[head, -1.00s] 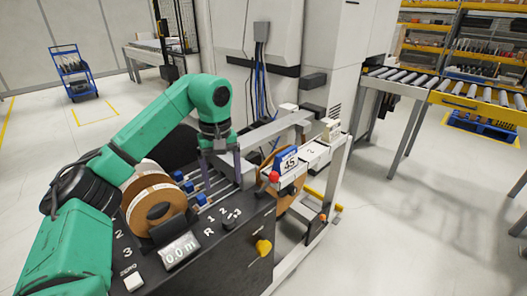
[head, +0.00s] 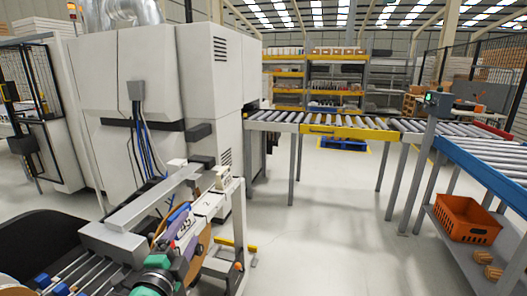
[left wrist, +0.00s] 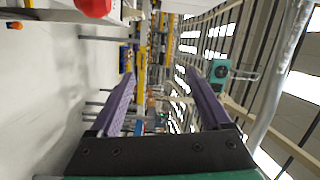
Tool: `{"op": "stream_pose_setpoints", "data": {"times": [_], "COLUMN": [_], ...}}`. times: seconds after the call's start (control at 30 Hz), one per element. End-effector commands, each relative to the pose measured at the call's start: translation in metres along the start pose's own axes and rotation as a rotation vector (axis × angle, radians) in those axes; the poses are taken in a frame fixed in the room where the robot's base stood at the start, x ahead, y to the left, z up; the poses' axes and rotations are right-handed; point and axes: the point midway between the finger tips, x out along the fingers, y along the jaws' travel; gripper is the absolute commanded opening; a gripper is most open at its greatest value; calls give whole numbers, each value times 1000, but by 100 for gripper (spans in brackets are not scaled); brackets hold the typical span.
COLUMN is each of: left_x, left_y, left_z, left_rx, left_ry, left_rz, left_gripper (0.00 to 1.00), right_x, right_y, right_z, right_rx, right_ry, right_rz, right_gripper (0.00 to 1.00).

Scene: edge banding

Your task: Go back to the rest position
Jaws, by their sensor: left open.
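My left gripper (left wrist: 160,77) shows in the left wrist view as two purple fingers spread apart with nothing between them. In the head view, part of my green and black left wrist (head: 155,281) shows at the bottom edge, close in front of the edge banding machine's white rail (head: 205,207) and its "45" label. My right gripper is in neither view.
A big grey machine cabinet (head: 175,90) stands behind the rail. A roller conveyor (head: 345,132) runs to the right, with an orange crate (head: 466,218) on a low shelf at far right. The floor (head: 310,230) between is clear.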

Motion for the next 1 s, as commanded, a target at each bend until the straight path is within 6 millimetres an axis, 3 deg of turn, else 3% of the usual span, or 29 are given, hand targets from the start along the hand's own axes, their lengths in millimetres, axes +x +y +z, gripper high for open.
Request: {"op": "stream_pose_setpoints", "data": {"times": [0.03, 0.1, 0.2, 0.4, 0.63, 0.8, 1.0], "left_x": [-14, -40, -80, -158, -243, -231, -240], "left_y": [35, 81, 134, 201, 245, 308, 391], "left_z": [24, 51, 72, 83, 76, 88, 104], "left_rx": [-174, -393, -618, -905, -1113, -1090, -1072], "left_ry": [-107, -262, -446, -743, -1042, -1053, -1076], "left_rz": [118, 271, 442, 687, 905, 923, 955], "left_gripper": [81, 81, 81, 81, 81, 81, 81], "right_x": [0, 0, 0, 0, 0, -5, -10], "right_y": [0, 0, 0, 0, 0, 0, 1], "right_z": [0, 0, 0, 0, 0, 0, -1], "right_rx": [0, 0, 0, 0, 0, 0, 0], "right_ry": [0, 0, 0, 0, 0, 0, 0], "right_rz": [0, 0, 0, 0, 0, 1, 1], "right_gripper": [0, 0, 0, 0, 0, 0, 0]}}
